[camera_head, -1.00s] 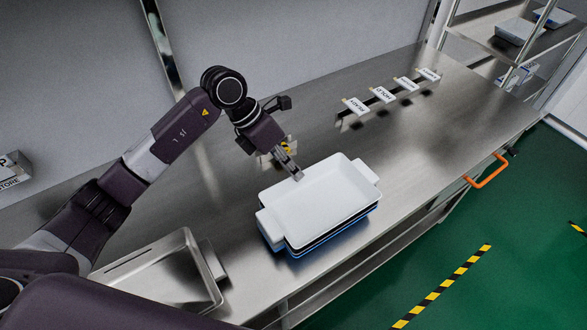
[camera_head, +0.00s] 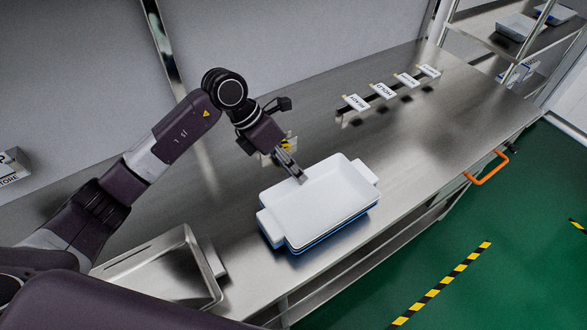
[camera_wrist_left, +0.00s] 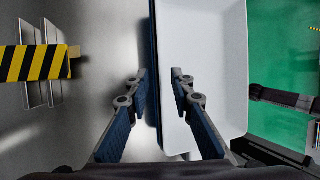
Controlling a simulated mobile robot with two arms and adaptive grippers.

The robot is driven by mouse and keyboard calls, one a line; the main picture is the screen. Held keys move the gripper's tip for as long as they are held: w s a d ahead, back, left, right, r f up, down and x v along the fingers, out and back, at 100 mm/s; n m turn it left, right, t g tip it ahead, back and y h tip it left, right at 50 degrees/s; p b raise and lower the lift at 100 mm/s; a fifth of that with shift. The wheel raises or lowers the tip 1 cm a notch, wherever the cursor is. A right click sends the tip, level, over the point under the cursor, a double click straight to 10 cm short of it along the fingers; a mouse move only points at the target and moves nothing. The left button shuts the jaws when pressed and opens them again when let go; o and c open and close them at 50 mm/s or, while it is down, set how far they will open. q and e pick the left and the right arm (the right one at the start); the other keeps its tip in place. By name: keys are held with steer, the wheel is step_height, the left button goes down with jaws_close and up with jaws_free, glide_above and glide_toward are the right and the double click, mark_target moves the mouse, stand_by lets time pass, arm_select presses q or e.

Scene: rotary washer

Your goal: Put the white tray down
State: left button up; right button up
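The white tray (camera_head: 325,200) is a shallow rectangular dish with a handle at each end. It sits level on top of a blue tray (camera_head: 318,246), whose edge shows just beneath it, near the front of the steel counter. My left gripper (camera_head: 300,180) is at the tray's back long side. In the left wrist view its two fingers (camera_wrist_left: 158,76) straddle the white tray's wall (camera_wrist_left: 159,105), one inside and one outside. A gap shows between the outer finger and the tray. The gripper looks open. My right gripper is not in view.
The steel counter (camera_head: 400,150) is bare to the right of the trays. Several small label signs (camera_head: 383,91) stand along its back. A steel basin or tray (camera_head: 165,280) lies at the left. An orange handle (camera_head: 487,169) sticks out from the front edge.

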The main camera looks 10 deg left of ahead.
arm_select(q)
steer(key=shift+r, duration=0.1)
steer(key=shift+r+p, duration=0.25)
steer(key=shift+p, duration=0.05)
steer(key=shift+w+a+r, duration=0.1)
steer(key=shift+a+r, duration=0.15)
steer(key=b+v, duration=0.3)
steer(key=v, duration=0.8)
steer(key=shift+r, duration=0.15)
